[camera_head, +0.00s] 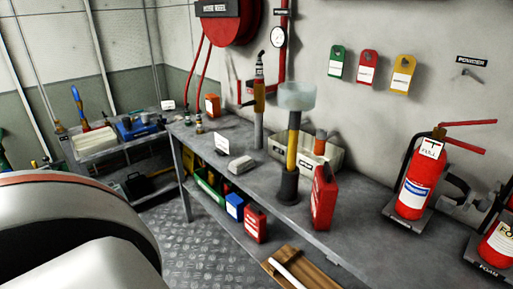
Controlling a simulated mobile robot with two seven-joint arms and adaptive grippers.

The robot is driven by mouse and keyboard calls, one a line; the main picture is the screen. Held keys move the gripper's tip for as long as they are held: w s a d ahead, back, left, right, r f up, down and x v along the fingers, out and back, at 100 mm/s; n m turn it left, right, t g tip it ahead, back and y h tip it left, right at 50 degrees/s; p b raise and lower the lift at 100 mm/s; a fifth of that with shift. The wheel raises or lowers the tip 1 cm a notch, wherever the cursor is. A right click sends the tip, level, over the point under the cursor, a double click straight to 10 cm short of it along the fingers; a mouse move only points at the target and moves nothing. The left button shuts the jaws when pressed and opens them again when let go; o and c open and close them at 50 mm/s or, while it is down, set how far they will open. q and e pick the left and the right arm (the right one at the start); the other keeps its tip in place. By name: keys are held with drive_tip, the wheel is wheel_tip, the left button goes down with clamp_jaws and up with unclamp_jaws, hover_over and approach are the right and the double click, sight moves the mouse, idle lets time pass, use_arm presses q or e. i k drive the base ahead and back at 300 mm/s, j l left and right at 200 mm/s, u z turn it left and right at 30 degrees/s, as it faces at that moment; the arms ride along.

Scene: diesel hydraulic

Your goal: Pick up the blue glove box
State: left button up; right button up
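A small blue box (235,206) with a white label is probably the blue glove box. It is under the workbench's front edge, between a green crate (208,185) and a red canister (255,224). The label is too small to read. Another blue item (136,128) lies on the back bench, and I cannot tell what it is. A large white and dark rounded part of my own body fills the lower left. Neither of my grippers is in view.
The grey workbench (345,238) carries a red can (323,198), a pump with a funnel (296,97), a bin (330,154) and fire extinguishers (415,185). A wooden plank (305,270) lies low in front. The metal floor (185,240) is clear at centre left.

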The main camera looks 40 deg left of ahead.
sight(235, 204)
drive_tip(key=u, duration=1.6)
drive_tip(key=i+z, duration=0.35)
drive_tip(key=i+j+z, duration=0.15)
drive_tip(key=i+z, duration=0.15)
drive_tip(key=i+j+z, duration=0.2)
drive_tip(key=z, duration=0.15)
drive_tip(key=i, duration=0.15)
